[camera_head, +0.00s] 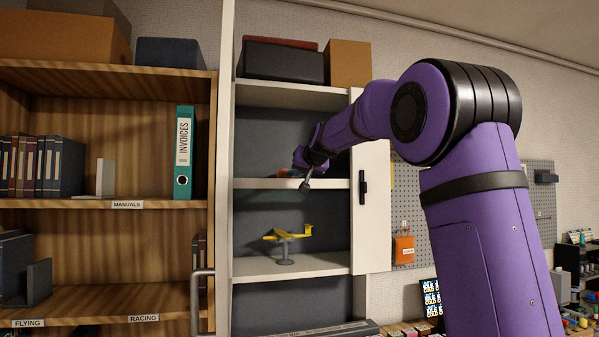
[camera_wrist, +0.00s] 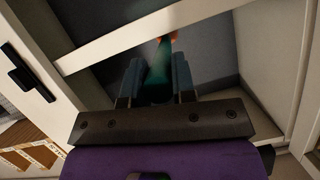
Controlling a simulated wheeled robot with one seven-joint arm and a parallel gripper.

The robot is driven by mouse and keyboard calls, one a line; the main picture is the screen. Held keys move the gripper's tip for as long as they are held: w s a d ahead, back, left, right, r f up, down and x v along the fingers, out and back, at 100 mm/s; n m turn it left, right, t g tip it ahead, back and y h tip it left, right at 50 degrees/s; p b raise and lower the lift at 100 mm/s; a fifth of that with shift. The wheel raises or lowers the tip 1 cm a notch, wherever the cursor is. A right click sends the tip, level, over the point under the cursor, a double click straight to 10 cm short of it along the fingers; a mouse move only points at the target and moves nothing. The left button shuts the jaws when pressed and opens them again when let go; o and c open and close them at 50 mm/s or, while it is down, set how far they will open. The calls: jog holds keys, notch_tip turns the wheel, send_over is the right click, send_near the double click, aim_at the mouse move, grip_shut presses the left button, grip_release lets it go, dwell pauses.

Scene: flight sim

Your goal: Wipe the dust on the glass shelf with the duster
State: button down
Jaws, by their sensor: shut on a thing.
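My gripper (camera_wrist: 156,82) is shut on a teal handle, which I take to be the duster (camera_wrist: 158,65). The handle points away from the wrist, and a small orange part shows at its far end. In the head view my gripper (camera_head: 303,162) is inside the white cabinet, just above the front of its upper shelf (camera_head: 265,184). A small reddish and teal patch shows beside it there. The shelf's front edge also crosses the wrist view (camera_wrist: 115,48). I cannot make out dust or tell whether the duster touches the shelf.
A yellow model plane (camera_head: 285,236) stands on the lower shelf (camera_head: 315,263). A wooden bookcase (camera_head: 110,204) with binders stands at left. Boxes (camera_head: 282,62) sit on top of the cabinet.

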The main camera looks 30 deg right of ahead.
jog(key=d, duration=0.1)
jog(key=s+d, duration=0.1)
jog(key=d, duration=0.1)
jog(key=shift+d, duration=0.1)
dwell(0.4)
jog(key=a+f+v, duration=0.1)
jog(key=f+v, duration=0.1)
jog(key=v, duration=0.8)
jog(key=s+a+f+v, duration=0.1)
jog(key=f+v, duration=0.1)
jog(key=v, duration=0.9)
jog(key=shift+s+a, duration=0.2)
jog(key=shift+s, duration=0.3)
jog(key=shift+f, duration=0.15)
dwell(0.5)
